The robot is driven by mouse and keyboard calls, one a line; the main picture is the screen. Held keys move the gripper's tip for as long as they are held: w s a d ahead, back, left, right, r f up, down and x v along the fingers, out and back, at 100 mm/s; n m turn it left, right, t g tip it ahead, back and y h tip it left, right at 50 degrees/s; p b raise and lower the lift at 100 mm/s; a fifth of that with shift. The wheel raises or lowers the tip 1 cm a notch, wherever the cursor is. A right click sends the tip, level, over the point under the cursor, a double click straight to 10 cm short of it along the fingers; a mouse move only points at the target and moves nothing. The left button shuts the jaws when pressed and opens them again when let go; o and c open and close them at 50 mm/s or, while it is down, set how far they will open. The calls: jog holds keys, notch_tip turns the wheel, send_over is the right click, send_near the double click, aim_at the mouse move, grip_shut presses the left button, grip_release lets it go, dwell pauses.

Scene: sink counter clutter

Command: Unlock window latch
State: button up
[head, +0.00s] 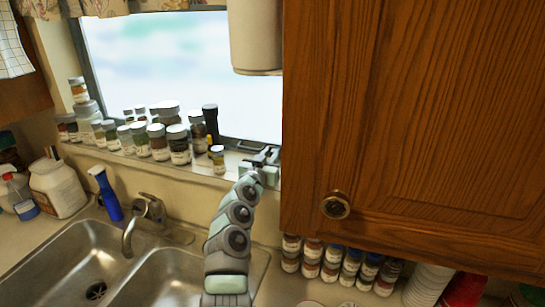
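The window (160,65) is at the back, with a dark frame and a bright pane. My arm reaches up from the bottom middle over the right sink basin. My gripper (264,156) is at the right end of the sill, by the lower window frame and the cabinet's left edge.
Several spice jars (159,142) crowd the sill left of my gripper; a small jar (217,159) is closest. A wooden cabinet (420,110) blocks the right side. A paper-towel-like roll (256,38) hangs above. The faucet (132,232) and a blue bottle (107,196) stand lower left.

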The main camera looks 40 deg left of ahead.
jog(key=shift+o, duration=0.5)
jog(key=shift+s+a, duration=0.1)
jog(key=shift+a, duration=0.1)
jog(key=shift+s+d, duration=0.1)
jog(key=v, duration=1)
jog(key=shift+s+d, duration=0.15)
jog(key=shift+s, duration=0.05)
